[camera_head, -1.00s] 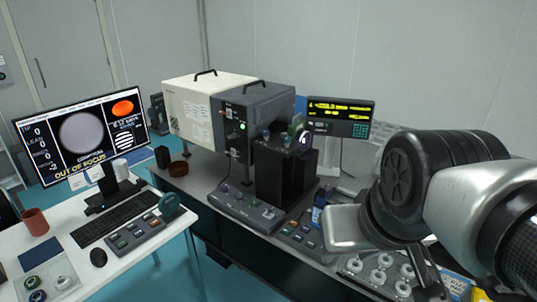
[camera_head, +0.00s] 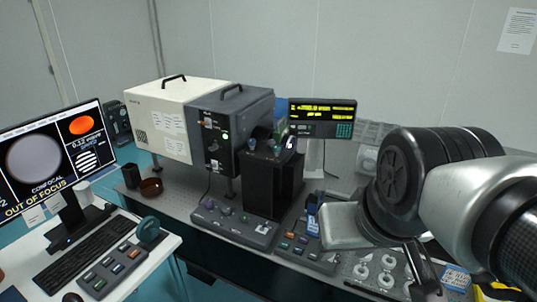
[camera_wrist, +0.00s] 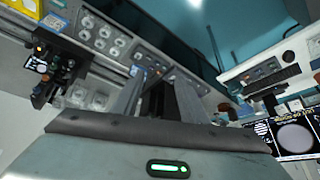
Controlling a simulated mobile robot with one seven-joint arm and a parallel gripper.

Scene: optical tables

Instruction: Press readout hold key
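The readout (camera_head: 322,112) is a dark box with lines of yellow text, at the back of the optical table. A block of small teal keys (camera_head: 344,130) sits at its lower right; single key labels are too small to read, so I cannot pick out the hold key. My arm fills the right of the head view, well in front of the readout. In the wrist view my gripper (camera_wrist: 162,92) shows two grey fingers apart with a dark gap between them, holding nothing visible. The readout's face is not recognisable in the wrist view.
A cream and dark grey instrument box (camera_head: 160,125) and a black stage (camera_head: 273,180) stand left of the readout. A control box with knobs (camera_head: 235,222) lies along the front edge. A tray of round white parts (camera_head: 375,272) is at front right. A monitor (camera_head: 45,155) stands at left.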

